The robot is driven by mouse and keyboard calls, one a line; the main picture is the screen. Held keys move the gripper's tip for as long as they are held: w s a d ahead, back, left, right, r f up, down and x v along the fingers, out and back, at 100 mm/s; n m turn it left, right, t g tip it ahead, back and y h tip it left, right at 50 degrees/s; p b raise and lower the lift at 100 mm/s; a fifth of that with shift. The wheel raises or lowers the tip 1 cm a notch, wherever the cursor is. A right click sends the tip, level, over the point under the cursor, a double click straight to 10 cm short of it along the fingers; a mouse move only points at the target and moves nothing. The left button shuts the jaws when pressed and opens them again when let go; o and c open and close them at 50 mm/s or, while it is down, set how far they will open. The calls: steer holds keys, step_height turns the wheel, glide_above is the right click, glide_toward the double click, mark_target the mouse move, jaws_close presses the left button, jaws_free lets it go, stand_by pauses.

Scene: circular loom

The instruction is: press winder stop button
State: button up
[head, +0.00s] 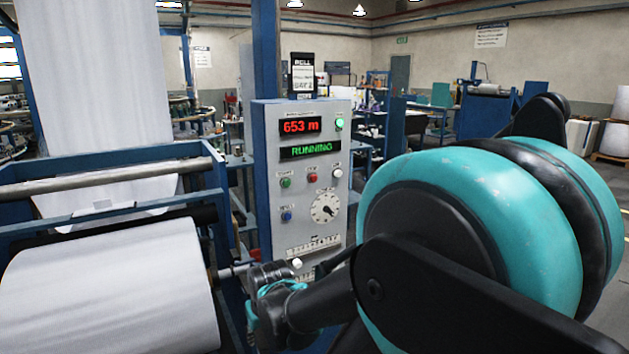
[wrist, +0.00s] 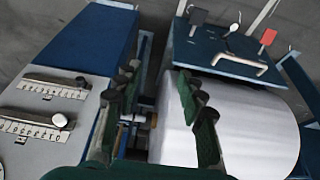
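The winder control panel (head: 262,200) is a grey box on a blue post, showing "653 m" in red and "RUNNING" in green. A red button (head: 312,177) sits below the displays, between a green button (head: 285,183) and a white one (head: 337,173); their small labels are hard to read. My gripper (head: 277,277) is in front of the panel's lower part, below the red button and apart from it. In the wrist view the gripper's two dark green fingers (wrist: 157,90) are spread with nothing between them. The red button cannot be made out in the wrist view.
A blue button (head: 287,216) and a white dial (head: 324,208) lie below the red button. A lit green lamp (head: 339,124) is at upper right. A large white fabric roll (head: 110,290) and blue frame stand left of the gripper. The wrist view shows two slider scales (wrist: 35,130).

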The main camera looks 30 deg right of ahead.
jaws_close()
stand_by(1.4)
